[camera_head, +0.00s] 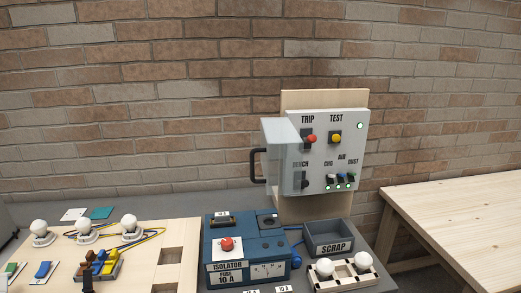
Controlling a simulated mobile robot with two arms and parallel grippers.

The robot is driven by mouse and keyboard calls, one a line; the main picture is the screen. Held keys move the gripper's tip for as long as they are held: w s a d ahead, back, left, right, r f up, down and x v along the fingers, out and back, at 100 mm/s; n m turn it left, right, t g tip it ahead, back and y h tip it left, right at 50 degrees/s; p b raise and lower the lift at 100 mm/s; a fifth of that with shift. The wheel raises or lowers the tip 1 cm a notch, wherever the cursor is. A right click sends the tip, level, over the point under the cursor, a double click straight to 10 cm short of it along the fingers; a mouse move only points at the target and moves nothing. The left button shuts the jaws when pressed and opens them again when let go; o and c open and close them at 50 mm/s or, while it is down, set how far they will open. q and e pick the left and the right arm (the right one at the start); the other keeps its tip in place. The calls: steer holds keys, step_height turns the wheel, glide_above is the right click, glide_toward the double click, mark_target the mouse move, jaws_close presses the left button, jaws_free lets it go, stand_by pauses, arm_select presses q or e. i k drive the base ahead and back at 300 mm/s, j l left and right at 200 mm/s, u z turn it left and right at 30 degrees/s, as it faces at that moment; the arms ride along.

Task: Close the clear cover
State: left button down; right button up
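The clear cover (280,150) is a see-through box-like lid at the left side of the grey control panel (352,128). It stands open, swung out to the left. It overlaps the panel's left edge in the head view, and the "BENCH" label shows dimly through it. Its black handle (254,166) is on the cover's outer left side. The panel carries a red TRIP button (311,139), a yellow TEST button (336,138) and a row of small switches (340,178) with green lights. Neither of my grippers can be made out in view.
Below the panel stand a blue isolator box (240,222) with a red knob and a grey SCRAP bin (317,248). A white-bulb holder (325,281) is in front. A wooden board (150,258) with lamps and wires lies left. A bare wooden table (470,215) is at right.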

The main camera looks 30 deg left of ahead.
mark_target(265, 150)
steer(key=k+j+u, duration=0.15)
steer(key=u, duration=0.75)
steer(key=k+j+u, duration=0.25)
steer(key=i+l, duration=0.1)
